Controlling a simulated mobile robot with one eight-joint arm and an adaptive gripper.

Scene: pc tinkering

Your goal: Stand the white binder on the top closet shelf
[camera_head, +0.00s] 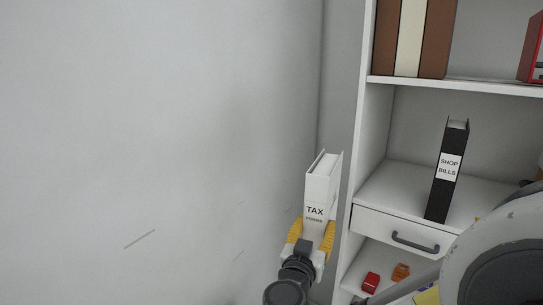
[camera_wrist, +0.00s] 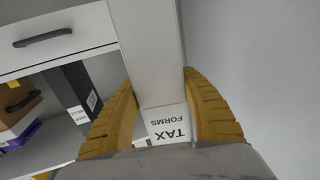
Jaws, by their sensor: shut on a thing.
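The white binder (camera_head: 319,184), labelled "TAX FORMS", is upright in my gripper (camera_head: 311,237). The yellow fingers are shut on its lower part, one on each side. In the wrist view the binder (camera_wrist: 152,65) runs up between the two fingers of my gripper (camera_wrist: 160,112). It is held in the air left of the closet (camera_head: 353,150), apart from the shelves in the head view. The top closet shelf in view (camera_head: 480,88) is above and right of the binder. It holds brown and cream binders (camera_head: 408,38) at its left and a red object (camera_head: 534,48) at its right.
A black "SHOP BILLS" binder (camera_head: 449,172) stands tilted on the middle shelf, above a drawer (camera_head: 395,234). Small red (camera_head: 370,283) and orange (camera_head: 401,272) items lie on the lower shelf. My arm covers the lower right. The top shelf's middle is clear.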

